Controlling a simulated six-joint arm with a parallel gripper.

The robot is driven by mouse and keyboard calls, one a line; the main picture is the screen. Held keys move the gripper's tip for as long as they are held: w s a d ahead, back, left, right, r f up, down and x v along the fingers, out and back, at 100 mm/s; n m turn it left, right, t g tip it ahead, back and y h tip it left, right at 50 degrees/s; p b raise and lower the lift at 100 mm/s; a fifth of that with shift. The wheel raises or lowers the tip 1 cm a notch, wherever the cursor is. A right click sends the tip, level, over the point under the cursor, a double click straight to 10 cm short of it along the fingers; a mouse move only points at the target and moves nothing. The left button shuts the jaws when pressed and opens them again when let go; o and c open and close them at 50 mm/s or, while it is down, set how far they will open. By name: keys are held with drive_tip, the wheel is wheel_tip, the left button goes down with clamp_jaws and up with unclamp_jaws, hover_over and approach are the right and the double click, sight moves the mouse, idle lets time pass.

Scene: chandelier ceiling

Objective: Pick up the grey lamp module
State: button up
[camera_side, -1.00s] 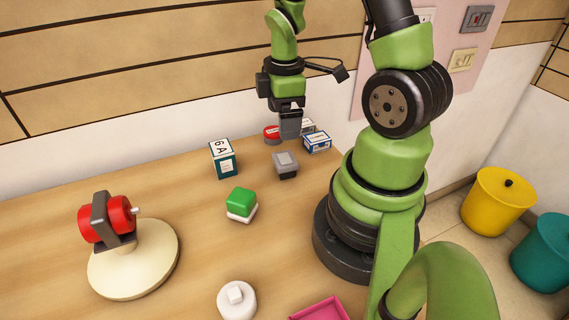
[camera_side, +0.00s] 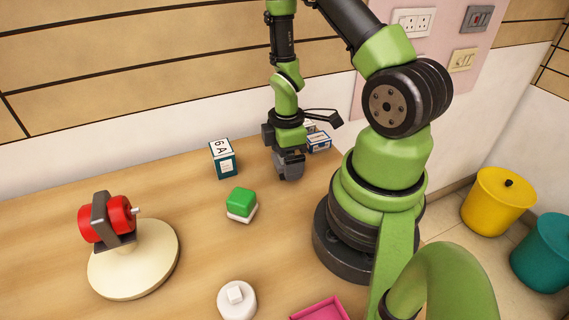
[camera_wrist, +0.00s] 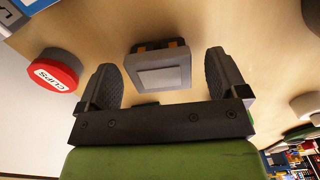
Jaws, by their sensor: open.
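The grey lamp module (camera_wrist: 160,70) is a small block with a light grey square top and a darker body with orange-brown patches. In the wrist view it lies on the wooden table between the two dark fingers of my gripper (camera_wrist: 162,62), with a gap on each side. My gripper is open and empty. In the side view my gripper (camera_side: 290,172) is low over the module's spot and points down. It hides most or all of the module there. I cannot tell in the side view how far the fingers reach down around it.
A blue-and-white box (camera_side: 318,141) stands just behind my gripper. A 6A box (camera_side: 223,160) and a green-and-white block (camera_side: 241,204) stand to the left. A red lamp device (camera_side: 108,220) is farther left.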

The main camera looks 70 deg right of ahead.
drive_tip(key=shift+f, duration=0.5)
drive_tip(key=c, duration=1)
